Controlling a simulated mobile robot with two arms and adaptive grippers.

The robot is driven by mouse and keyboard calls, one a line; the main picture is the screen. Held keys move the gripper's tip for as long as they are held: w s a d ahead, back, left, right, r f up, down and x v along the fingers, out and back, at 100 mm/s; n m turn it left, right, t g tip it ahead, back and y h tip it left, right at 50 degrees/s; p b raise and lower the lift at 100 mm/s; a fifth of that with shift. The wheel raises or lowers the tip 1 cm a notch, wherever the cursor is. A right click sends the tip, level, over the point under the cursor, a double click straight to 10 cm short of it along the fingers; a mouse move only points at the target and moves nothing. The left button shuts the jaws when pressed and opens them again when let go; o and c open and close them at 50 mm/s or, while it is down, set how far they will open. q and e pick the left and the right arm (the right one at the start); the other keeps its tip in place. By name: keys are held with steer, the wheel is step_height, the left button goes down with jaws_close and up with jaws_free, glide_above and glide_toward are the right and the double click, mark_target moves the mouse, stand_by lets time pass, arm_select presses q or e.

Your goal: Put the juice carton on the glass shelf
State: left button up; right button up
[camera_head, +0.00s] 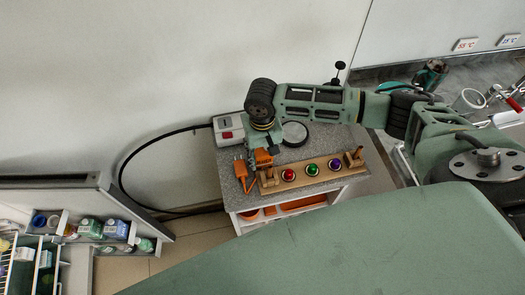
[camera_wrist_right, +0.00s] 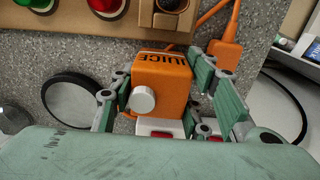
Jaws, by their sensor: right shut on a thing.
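The orange juice carton (camera_wrist_right: 165,85), with a white cap and dark "JUICE" lettering, is between the fingers of my right gripper (camera_wrist_right: 160,95) in the right wrist view. The gripper is shut on it. In the head view the carton (camera_head: 264,157) shows partly under my right gripper (camera_head: 262,143), over the speckled grey counter (camera_head: 320,140). I cannot tell whether its bottom touches the counter. No glass shelf can be made out for certain. My left gripper is not in view.
A wooden rack (camera_head: 328,172) with red, green and purple round pieces is beside the carton. An orange corded tool (camera_head: 243,174), a white box with a red button (camera_head: 228,130) and a round dark-rimmed disc (camera_head: 294,134) are close. Shelving with bottles (camera_head: 90,228) is at the left.

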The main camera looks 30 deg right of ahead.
steer(key=o, duration=1.3)
